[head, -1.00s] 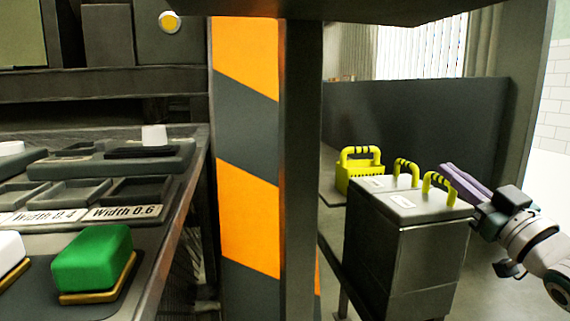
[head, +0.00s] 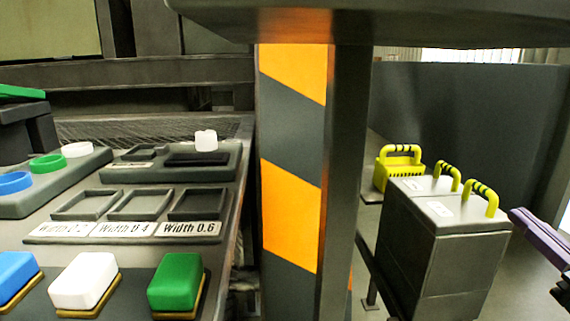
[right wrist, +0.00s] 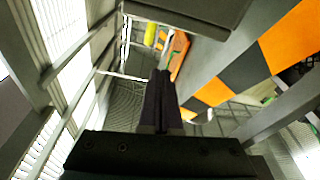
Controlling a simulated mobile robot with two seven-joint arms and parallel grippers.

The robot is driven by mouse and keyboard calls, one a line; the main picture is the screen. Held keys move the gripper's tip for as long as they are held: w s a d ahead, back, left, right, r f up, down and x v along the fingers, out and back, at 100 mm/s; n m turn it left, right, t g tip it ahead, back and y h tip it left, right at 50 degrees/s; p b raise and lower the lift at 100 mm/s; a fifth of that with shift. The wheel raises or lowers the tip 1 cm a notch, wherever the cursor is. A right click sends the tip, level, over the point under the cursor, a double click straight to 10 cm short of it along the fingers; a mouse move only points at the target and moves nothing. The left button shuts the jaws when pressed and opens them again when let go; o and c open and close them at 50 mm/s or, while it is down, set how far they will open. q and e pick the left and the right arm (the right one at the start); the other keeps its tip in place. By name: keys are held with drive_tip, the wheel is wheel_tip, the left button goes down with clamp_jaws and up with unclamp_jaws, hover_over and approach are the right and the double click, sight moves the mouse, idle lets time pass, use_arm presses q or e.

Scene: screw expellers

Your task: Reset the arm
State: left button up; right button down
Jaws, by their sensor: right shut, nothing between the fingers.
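My right gripper (head: 541,238) shows at the right edge of the head view, where only its purple fingers and a bit of dark body are in the picture. It is to the right of the grey box with yellow handles (head: 447,245) and apart from it. In the right wrist view the fingers (right wrist: 159,80) lie together, shut with nothing between them. My left gripper is in neither view.
A bench at left holds a blue block (head: 14,274), a white block (head: 85,281), a green block (head: 176,283) and labelled trays (head: 125,226). An orange-and-grey striped post (head: 290,215) stands between bench and box. A yellow-green caddy (head: 398,166) is behind the box.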

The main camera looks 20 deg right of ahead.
drive_tip(key=s+a+f+g+y, duration=0.1)
drive_tip(key=a+f+g, duration=0.4)
drive_tip(key=a, duration=0.3)
drive_tip(key=s+a+f+g+y, duration=0.1)
drive_tip(key=s+a+f+g, duration=0.1)
drive_tip(key=a+f+g, duration=0.4)
drive_tip(key=s+a+r+n+g+y, duration=0.25)
drive_tip(key=s+a+g, duration=0.25)
drive_tip(key=s+a, duration=0.75)
wheel_tip(320, 180, up, 81)
drive_tip(key=s+d+p, duration=0.1)
drive_tip(key=p, duration=7.8)
drive_tip(key=shift+s+d+f+h+p, duration=0.2)
drive_tip(key=shift+s+d+h+p, duration=0.15)
drive_tip(key=shift+s+p, duration=0.05)
